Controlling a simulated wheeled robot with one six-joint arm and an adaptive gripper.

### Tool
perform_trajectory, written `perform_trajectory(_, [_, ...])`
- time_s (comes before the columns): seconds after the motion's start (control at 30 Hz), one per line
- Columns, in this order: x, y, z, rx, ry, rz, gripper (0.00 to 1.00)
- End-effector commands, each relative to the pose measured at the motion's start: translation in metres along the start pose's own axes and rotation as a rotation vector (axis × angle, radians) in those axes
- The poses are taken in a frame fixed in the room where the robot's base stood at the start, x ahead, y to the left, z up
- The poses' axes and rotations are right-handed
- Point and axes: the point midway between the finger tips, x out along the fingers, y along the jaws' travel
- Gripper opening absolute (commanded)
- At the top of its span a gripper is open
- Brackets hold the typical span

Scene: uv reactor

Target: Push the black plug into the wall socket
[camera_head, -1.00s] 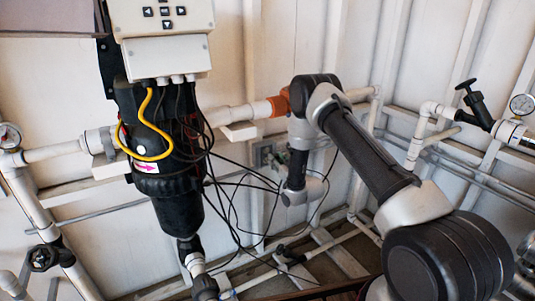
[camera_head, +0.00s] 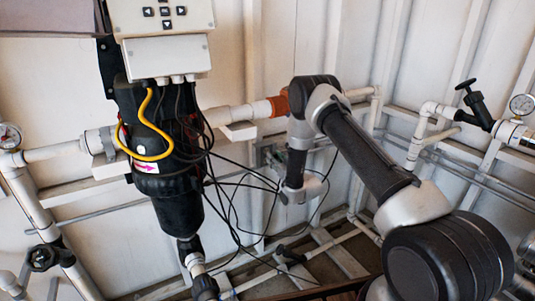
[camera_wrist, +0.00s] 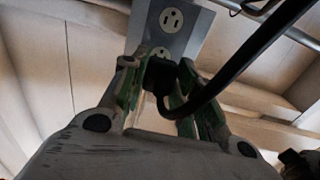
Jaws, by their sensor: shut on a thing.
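The black plug (camera_wrist: 160,80) sits between the green-lined fingers of my gripper (camera_wrist: 160,88) in the wrist view. My gripper is shut on it, and a thick black cable runs from it up to the right. The grey wall socket plate (camera_wrist: 190,35) is just beyond. Its upper outlet (camera_wrist: 171,18) is bare, and the lower outlet (camera_wrist: 160,52) shows partly above the plug. The plug's front is hidden, so I cannot tell whether it touches the socket. In the head view the socket box (camera_head: 265,153) is beside my wrist, and the plug cannot be made out.
The black UV reactor (camera_head: 168,150) with its control box (camera_head: 165,55) stands to the left. Loose black cables (camera_head: 240,180) hang between it and my wrist. White pipes run along the wall, with a black valve (camera_head: 475,105) and gauge (camera_head: 522,105) at right.

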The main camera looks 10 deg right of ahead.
Motion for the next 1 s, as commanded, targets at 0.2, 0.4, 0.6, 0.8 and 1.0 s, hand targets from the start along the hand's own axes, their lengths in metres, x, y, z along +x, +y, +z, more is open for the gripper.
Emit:
perform_trajectory(0.2, [0.003, 0.0, 0.0, 0.0, 0.0, 0.0, 0.0])
perform_trajectory(0.4, [0.006, 0.0, 0.0, 0.0, 0.0, 0.0, 0.0])
perform_trajectory(0.6, [0.009, 0.0, 0.0, 0.0, 0.0, 0.0, 0.0])
perform_trajectory(0.8, [0.012, 0.0, 0.0, 0.0, 0.0, 0.0, 0.0])
perform_trajectory(1.0, [0.015, 0.0, 0.0, 0.0, 0.001, 0.0, 0.0])
